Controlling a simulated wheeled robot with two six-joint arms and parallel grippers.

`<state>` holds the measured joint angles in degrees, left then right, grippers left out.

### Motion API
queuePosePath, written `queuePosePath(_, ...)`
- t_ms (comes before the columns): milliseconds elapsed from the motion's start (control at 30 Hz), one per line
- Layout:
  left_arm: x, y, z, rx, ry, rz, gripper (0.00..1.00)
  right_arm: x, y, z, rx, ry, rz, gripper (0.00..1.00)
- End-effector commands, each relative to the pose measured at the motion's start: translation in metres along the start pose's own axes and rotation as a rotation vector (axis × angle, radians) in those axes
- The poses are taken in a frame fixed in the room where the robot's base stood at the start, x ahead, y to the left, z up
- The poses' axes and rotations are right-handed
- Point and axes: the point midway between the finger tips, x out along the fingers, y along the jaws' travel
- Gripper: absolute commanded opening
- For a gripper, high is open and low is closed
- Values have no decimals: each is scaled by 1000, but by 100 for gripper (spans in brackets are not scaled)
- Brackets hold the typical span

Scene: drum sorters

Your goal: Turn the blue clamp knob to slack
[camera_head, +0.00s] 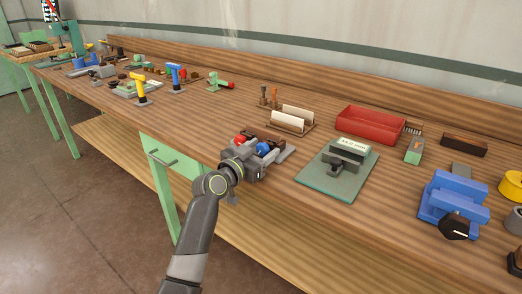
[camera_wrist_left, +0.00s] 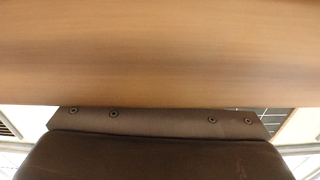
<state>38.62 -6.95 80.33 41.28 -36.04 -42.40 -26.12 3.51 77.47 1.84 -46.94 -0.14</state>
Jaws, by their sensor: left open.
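A small blue knob (camera_head: 263,147) sits on a grey fixture plate (camera_head: 285,153) near the front edge of the bench, with a red knob (camera_head: 240,140) to its left. My left gripper (camera_head: 268,158) comes in from the front and is open, right in front of the blue knob in the picture. It covers part of the fixture, and I cannot tell whether its fingers touch the knob. The knob's pointer or marking is too small to read. The left wrist view shows only plain wood and a dark brown surface; no knob shows there. My right gripper is not in view.
A green plate with a labelled device (camera_head: 345,155) lies to the right, with a red tray (camera_head: 370,124) behind it. A blue vise-like block with a black knob (camera_head: 457,226) stands further right. A card holder (camera_head: 290,122) stands behind the fixture. Yellow-handled and blue-handled clamps (camera_head: 175,75) stand to the left.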

Motion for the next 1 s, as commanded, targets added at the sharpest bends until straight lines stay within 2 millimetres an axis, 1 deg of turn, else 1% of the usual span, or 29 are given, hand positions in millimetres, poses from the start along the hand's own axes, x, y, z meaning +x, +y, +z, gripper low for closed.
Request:
queuePosePath(67, 0, 0, 0, 0, 0, 0, 57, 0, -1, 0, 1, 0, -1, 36)
queuePosePath(167, 0, 0, 0, 0, 0, 0, 45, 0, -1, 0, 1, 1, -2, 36)
queuePosePath(400, 0, 0, 0, 0, 0, 0, 13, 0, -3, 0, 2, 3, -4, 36)
queuePosePath(433, 0, 0, 0, 0, 0, 0, 12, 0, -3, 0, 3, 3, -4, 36)
queuePosePath(567, 0, 0, -1, -37, 0, 0, 12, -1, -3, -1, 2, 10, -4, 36)
queuePosePath(633, 0, 0, -1, -78, 0, 0, 12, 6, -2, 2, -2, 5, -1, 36)
queuePosePath(733, 0, 0, 0, -118, 0, 0, 12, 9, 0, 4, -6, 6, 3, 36)
queuePosePath(1000, 0, 0, 0, -125, 1, 0, 12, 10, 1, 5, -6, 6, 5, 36)
